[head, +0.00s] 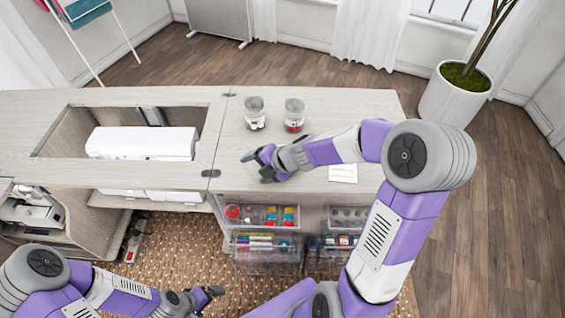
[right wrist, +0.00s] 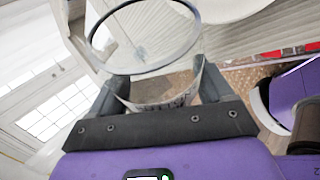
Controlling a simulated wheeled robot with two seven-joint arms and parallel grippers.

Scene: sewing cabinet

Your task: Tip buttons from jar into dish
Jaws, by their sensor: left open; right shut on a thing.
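My right gripper (head: 257,167) is over the cabinet top, near the left edge of its right-hand section. In the right wrist view it (right wrist: 158,92) is shut on a clear glass jar (right wrist: 163,101) with a round open rim and a printed label. The jar appears tilted; I cannot tell whether buttons are inside. In the head view I cannot make out the held jar at the gripper. I cannot make out a dish in either view. My left gripper (head: 212,296) is open and empty, low in front of the cabinet.
Two more glass jars (head: 255,114) (head: 294,115) stand at the back of the cabinet top. A white sewing machine (head: 145,143) sits in the opening at left. A paper card (head: 343,173) lies at right. Clear drawers (head: 266,251) with coloured supplies stand below the front edge.

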